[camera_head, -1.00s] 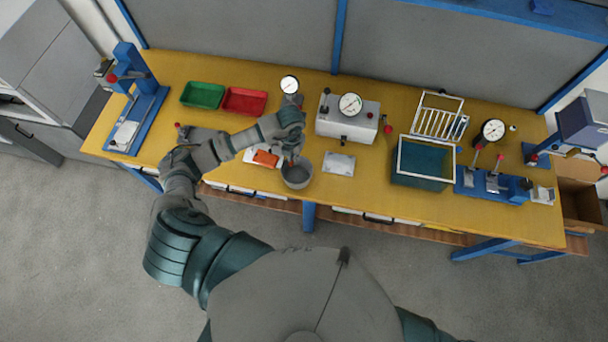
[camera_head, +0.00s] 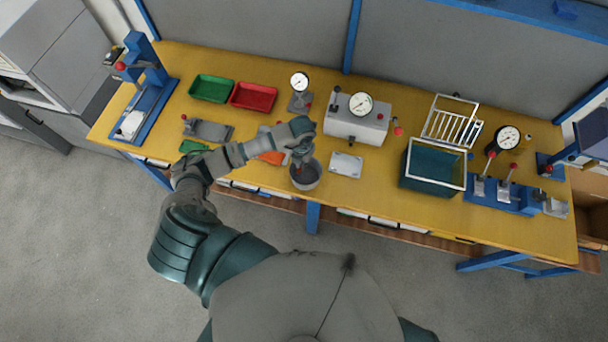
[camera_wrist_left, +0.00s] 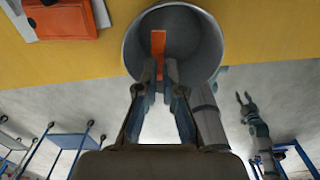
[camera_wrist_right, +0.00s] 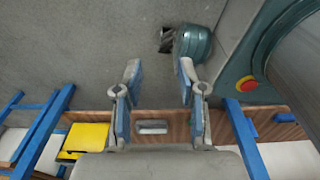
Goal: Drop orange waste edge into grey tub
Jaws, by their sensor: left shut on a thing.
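The grey tub (camera_head: 311,179) stands near the front edge of the yellow bench. It also shows in the left wrist view (camera_wrist_left: 208,37), with its round mouth facing my camera. My left gripper (camera_wrist_left: 165,75) is shut on the orange waste edge (camera_wrist_left: 158,45), a narrow strip that shows against the inside of the tub. In the head view this gripper (camera_head: 303,160) is over the tub, and the strip is mostly hidden by it. How deep the strip is in the tub I cannot tell. My right gripper (camera_wrist_right: 156,85) is open and empty, with its fingers apart, off the bench.
An orange part (camera_head: 271,156) lies left of the tub, partly behind my left arm; a metal plate (camera_head: 346,164) lies to its right. Green (camera_head: 211,88) and red (camera_head: 253,97) trays stand behind. A grey gauge unit (camera_head: 357,122) and a teal bin (camera_head: 431,184) stand farther right.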

